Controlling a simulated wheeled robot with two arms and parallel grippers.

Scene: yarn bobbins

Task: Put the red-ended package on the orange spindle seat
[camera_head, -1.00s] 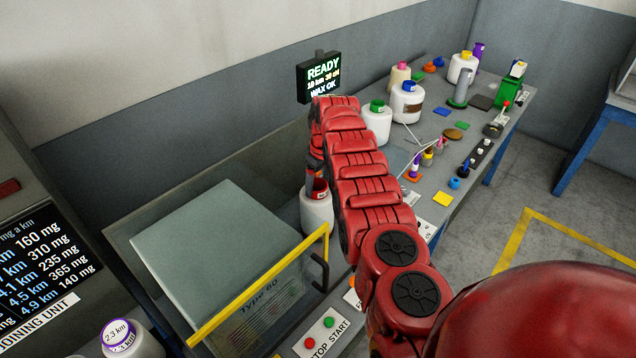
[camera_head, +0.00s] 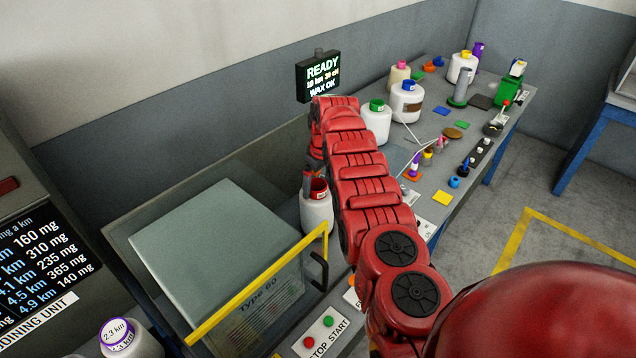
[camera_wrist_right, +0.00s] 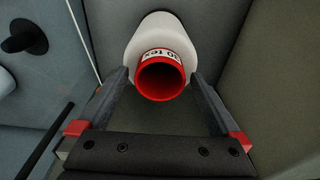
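The red-ended package (camera_head: 317,213) is a white bobbin with a red tube end. It is upright beside the grey box, its base partly hidden. In the right wrist view the package (camera_wrist_right: 160,38) has its red rim facing the camera. My right gripper (camera_head: 314,182) is over it, partly hidden by my arm. In the wrist view its fingers (camera_wrist_right: 160,82) are apart, on either side of the package, with gaps beside the red rim. My left gripper is not visible.
A grey box with a yellow bar (camera_head: 258,284) stands left of the package. Green-ended (camera_head: 376,125) and blue-ended (camera_head: 406,104) packages stand behind my arm. A READY display (camera_head: 320,77) is at the wall. A purple-ringed package (camera_head: 130,343) is at bottom left.

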